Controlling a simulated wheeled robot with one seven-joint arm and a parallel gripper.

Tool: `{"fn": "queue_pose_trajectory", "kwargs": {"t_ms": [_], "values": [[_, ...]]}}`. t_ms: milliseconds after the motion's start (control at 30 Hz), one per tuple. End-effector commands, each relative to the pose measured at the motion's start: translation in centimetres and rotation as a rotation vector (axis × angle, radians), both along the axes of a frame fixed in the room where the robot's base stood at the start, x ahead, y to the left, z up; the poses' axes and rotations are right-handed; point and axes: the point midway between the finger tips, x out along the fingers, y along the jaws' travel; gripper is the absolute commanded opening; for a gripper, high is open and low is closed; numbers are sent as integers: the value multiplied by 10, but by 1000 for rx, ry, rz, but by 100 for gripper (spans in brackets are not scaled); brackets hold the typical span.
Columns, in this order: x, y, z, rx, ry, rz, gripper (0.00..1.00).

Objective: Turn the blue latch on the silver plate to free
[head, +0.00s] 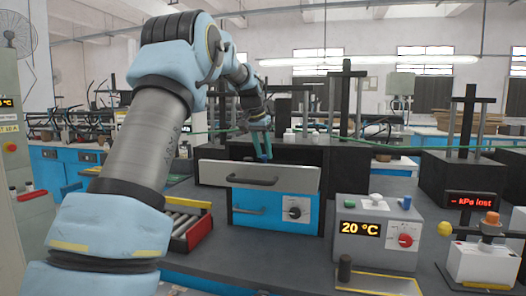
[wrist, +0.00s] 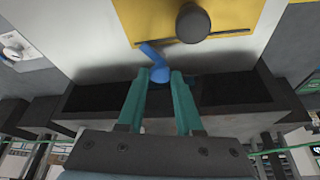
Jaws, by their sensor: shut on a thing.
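The blue latch (wrist: 153,62) shows in the wrist view, a short bent lever with a rounded end, lying against a pale silver plate (wrist: 90,35). My gripper (wrist: 159,77) has its two teal fingers on either side of the latch's rounded end and is shut on it. The lever's free arm points up and left in that view. In the head view my gripper (head: 264,155) is at the top of the long silver front panel (head: 213,172). The latch cannot be made out there.
A dark cylindrical knob (wrist: 193,23) stands on a yellow patch close to the latch. In the head view, a black handle (head: 252,180) and a blue drawer front (head: 262,203) are below my gripper. A 20 °C control box (head: 376,212) stands to the right.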

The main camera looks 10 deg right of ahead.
Motion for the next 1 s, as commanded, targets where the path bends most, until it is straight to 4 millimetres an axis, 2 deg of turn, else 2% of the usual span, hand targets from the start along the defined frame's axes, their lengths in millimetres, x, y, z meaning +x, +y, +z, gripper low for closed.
{"fn": "queue_pose_trajectory", "kwargs": {"t_ms": [700,1000], "values": [[-3,-7,3,2,-2,674,0],[-3,-9,2,2,-2,903,0]]}}
